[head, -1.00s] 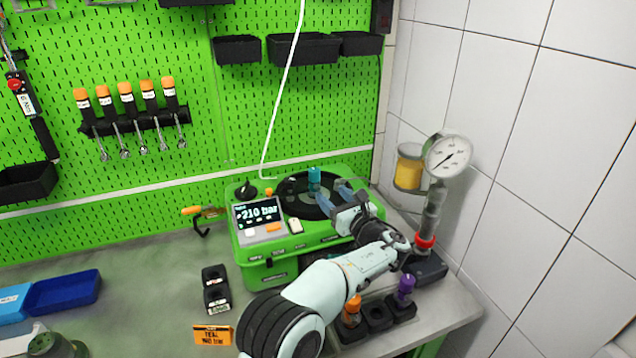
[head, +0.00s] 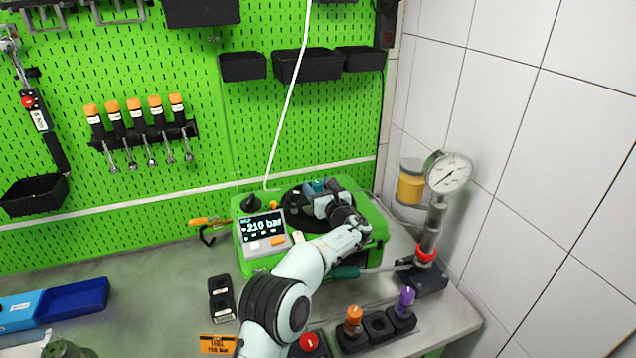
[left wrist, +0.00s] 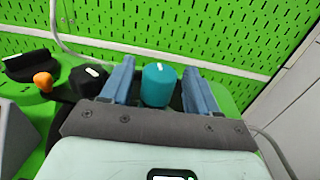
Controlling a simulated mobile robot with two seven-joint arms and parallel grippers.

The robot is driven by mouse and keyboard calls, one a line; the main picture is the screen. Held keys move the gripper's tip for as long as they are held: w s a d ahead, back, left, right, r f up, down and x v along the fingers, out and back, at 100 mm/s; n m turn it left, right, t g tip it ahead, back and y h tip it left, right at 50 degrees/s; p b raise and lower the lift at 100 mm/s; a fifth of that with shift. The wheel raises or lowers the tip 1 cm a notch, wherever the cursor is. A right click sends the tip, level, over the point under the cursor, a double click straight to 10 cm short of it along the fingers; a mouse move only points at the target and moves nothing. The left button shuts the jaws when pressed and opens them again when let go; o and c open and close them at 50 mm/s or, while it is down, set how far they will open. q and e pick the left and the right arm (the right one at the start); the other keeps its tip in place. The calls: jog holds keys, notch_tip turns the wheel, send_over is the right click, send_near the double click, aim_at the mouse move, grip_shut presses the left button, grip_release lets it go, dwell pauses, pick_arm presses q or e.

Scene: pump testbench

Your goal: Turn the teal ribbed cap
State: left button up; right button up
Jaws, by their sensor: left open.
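The teal ribbed cap (left wrist: 160,86) stands upright on the green pump testbench (head: 362,190). It shows between the two blue fingers of my left gripper (left wrist: 159,72) in the left wrist view, with a visible gap on each side. In the head view the cap (head: 317,185) is partly hidden by my left gripper (head: 322,190), which reaches in from the front right. My left gripper is open, and its fingers are on either side of the cap. My right gripper is not in view.
A black knob (left wrist: 88,80) with a white mark stands left of the fingers, beside an orange knob (left wrist: 43,81). A pressure gauge (head: 449,174) stands right of the testbench. Orange (head: 354,317) and purple (head: 407,299) caps sit in a black holder at the front.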

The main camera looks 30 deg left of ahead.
pick_arm(q)
jog(key=shift+w+a, duration=0.15)
jog(key=shift+a, duration=0.05)
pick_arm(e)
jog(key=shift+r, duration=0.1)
pick_arm(q)
jog(key=c, duration=0.9)
jog(key=shift+r+n+g+y+p, duration=0.1)
jog(key=shift+n+g+y+p, duration=0.45)
jog(key=shift+n+g, duration=0.3)
jog(key=shift+c, duration=0.2)
jog(key=shift+n+g+y, duration=0.45)
jog(key=shift+g, duration=0.5)
jog(key=shift+n+g, duration=0.3)
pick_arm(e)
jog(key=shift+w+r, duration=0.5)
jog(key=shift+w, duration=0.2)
